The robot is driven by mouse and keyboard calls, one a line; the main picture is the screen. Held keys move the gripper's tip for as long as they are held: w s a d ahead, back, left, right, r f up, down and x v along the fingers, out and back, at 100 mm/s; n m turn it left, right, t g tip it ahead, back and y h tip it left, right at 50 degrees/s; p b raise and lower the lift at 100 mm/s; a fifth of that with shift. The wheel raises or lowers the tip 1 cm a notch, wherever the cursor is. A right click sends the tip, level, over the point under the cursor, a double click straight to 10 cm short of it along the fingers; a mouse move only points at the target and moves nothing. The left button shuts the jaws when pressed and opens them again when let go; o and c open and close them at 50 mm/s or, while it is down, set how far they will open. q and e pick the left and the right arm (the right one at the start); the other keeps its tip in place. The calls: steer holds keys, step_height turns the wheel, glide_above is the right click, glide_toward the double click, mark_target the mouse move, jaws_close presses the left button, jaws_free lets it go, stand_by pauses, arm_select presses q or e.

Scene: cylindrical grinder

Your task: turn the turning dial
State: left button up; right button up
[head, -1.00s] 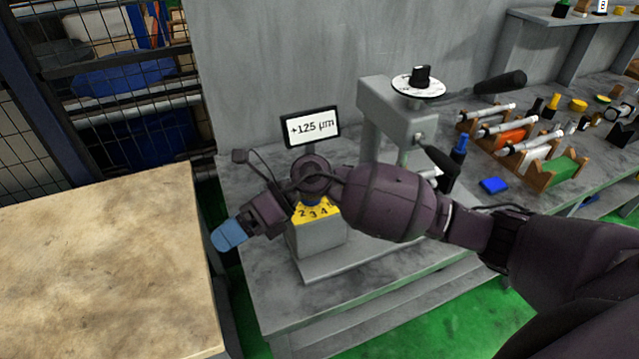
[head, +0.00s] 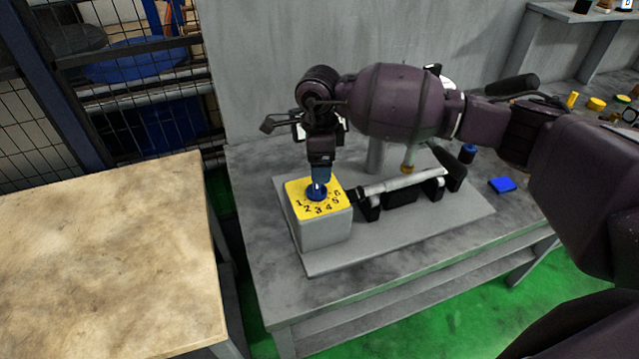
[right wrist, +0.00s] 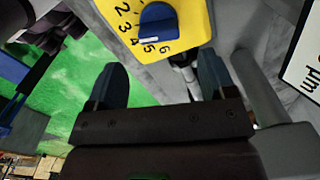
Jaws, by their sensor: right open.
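The turning dial is a blue knob (head: 317,193) on a yellow numbered plate (head: 301,207) on top of a grey block. In the right wrist view the knob (right wrist: 158,23) shows at the top, its white mark by the 5. My right gripper (head: 320,174) points down at the knob from above, its blue fingers overlapping the knob's far side in the head view. In the right wrist view its two fingers (right wrist: 162,72) are apart with nothing between them, and the knob lies beyond their tips. I cannot tell whether they touch it. My left gripper is not in view.
A metal rod (head: 400,182) lies in black supports beside the block on the grey base plate (head: 330,262). A small blue piece (head: 502,185) lies on the bench at right. A wooden-topped table (head: 110,260) stands at left. My right arm hides much of the machine.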

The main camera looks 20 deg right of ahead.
mark_target(316, 188)
step_height(316, 188, down, 7)
steer(key=shift+f, duration=0.1)
stand_by(0.3)
steer(key=c, duration=0.9)
